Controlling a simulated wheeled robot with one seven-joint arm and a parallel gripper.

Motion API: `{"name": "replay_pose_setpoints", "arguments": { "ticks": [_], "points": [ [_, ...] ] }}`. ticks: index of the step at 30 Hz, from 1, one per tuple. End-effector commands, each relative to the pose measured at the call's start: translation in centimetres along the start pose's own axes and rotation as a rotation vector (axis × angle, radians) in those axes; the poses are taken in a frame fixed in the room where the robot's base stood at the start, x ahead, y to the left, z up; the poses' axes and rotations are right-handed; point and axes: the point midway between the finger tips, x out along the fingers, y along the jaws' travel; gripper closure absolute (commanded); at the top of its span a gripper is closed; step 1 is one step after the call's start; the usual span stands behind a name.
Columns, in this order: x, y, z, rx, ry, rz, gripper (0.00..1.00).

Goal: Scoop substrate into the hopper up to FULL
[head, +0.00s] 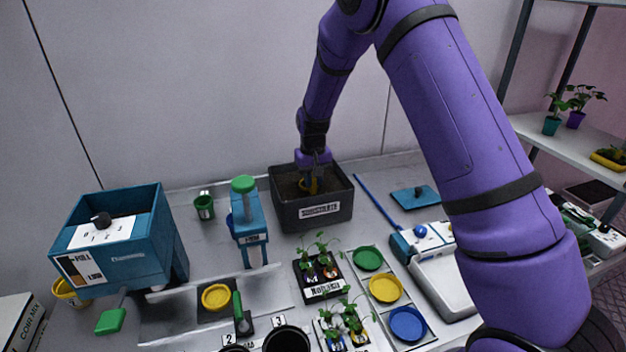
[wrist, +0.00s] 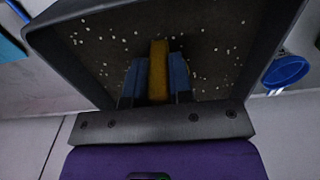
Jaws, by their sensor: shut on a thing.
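The dark grey substrate bin (head: 318,217) stands at the back middle of the table, with brown, white-flecked substrate (wrist: 215,45) inside. My gripper (head: 308,184) reaches down into the bin. In the wrist view my gripper (wrist: 158,80) is shut on a yellow handle (wrist: 158,65), likely the scoop's. The scoop's bowl is hidden, so I cannot tell whether it holds substrate. The blue hopper (head: 120,245) stands at the left, with a white label marked FULL and LOW (head: 82,268) on its front. The substrate level inside the hopper cannot be seen.
A blue press with a green knob (head: 244,185) stands between hopper and bin. Potted seedlings (head: 320,272), coloured round dishes (head: 385,288) and a white scale (head: 440,280) fill the front and right. A wall is close behind the bin.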

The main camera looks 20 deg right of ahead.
Motion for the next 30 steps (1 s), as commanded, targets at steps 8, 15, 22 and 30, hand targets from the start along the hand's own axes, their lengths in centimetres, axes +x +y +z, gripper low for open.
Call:
{"name": "replay_pose_setpoints", "arguments": {
  "ticks": [8,15,22,30],
  "points": [
    [-2.8,0.0,0.0,-0.001,0.002,0.000,1.00],
    [-5.2,0.0,0.0,0.000,0.002,-0.001,1.00],
    [-7.6,0.0,-0.1,0.000,0.003,0.000,1.00],
    [-10.3,0.0,0.0,0.000,0.002,-0.001,1.00]
  ]
}}
